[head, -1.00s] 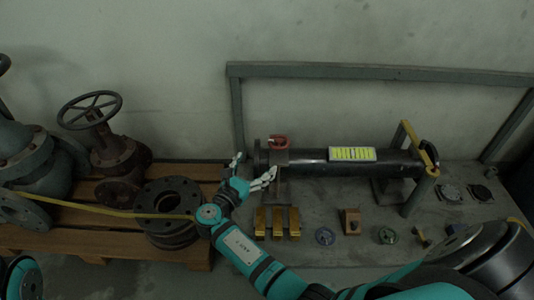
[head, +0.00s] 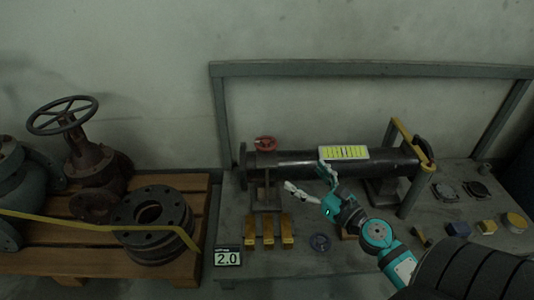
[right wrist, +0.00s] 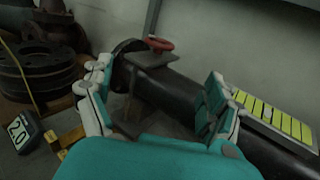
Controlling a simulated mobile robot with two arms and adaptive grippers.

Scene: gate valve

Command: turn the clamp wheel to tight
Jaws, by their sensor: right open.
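The red clamp wheel (head: 265,143) sits on top of the clamp bracket (head: 264,180) at the left end of the dark pipe (head: 300,163). The right wrist view shows the wheel (right wrist: 158,44) beyond my fingers, above the dark pipe. My right gripper (head: 306,177) is open and empty, to the right of the wheel and in front of the pipe. In the right wrist view its fingers (right wrist: 158,82) are spread apart on either side of the pipe, and the wheel is clear of them. My left gripper is not in view.
A yellow-green striped label (head: 344,153) lies on the pipe. Yellow blocks (head: 268,230) and a small display reading 2.0 (head: 228,256) stand in front of the clamp. Flanges (head: 153,220) and a large valve (head: 88,165) stand on the left pallet.

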